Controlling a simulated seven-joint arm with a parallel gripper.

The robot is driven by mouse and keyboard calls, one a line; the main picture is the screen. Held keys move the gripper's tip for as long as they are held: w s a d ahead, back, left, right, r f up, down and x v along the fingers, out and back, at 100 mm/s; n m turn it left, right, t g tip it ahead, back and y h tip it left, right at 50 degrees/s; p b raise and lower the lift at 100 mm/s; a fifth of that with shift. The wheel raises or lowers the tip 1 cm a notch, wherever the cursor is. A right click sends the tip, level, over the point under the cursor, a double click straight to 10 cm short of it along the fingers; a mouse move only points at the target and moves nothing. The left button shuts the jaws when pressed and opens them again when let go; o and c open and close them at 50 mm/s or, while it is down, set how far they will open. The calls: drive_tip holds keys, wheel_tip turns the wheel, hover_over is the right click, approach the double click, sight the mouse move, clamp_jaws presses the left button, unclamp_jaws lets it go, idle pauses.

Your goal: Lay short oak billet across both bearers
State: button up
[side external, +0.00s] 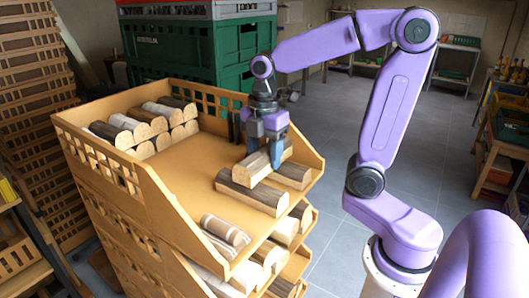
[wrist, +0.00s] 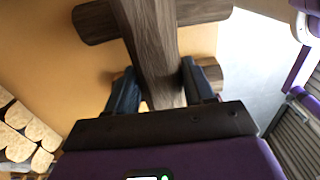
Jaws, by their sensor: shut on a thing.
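The short oak billet (side external: 252,168) is a squared grey-brown piece of wood with a pale end. My gripper (side external: 267,157) is shut on it, with one finger on each side. In the wrist view the billet (wrist: 147,40) runs lengthwise between the fingers of my gripper (wrist: 159,68). The billet lies crosswise over the near bearer (side external: 253,194) and the far bearer (side external: 292,176). One bearer (wrist: 96,22) shows crossing under its far end in the wrist view. The other bearer (wrist: 212,74) is mostly hidden by my fingers. I cannot tell whether the billet touches both bearers.
The bearers lie on the top tray (side external: 188,165) of a stacked wooden dolly with raised, slotted walls. Several split logs (side external: 137,125) are piled at its back left. Striped round logs (side external: 226,232) lie at the front. Green crates (side external: 170,52) stand behind.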

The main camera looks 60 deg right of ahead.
drive_tip(key=shift+f, duration=0.4)
drive_tip(key=o, duration=1.3)
drive_tip(key=shift+r, duration=1.5)
wheel_tip(320, 180, up, 17)
drive_tip(key=shift+r, duration=0.2)
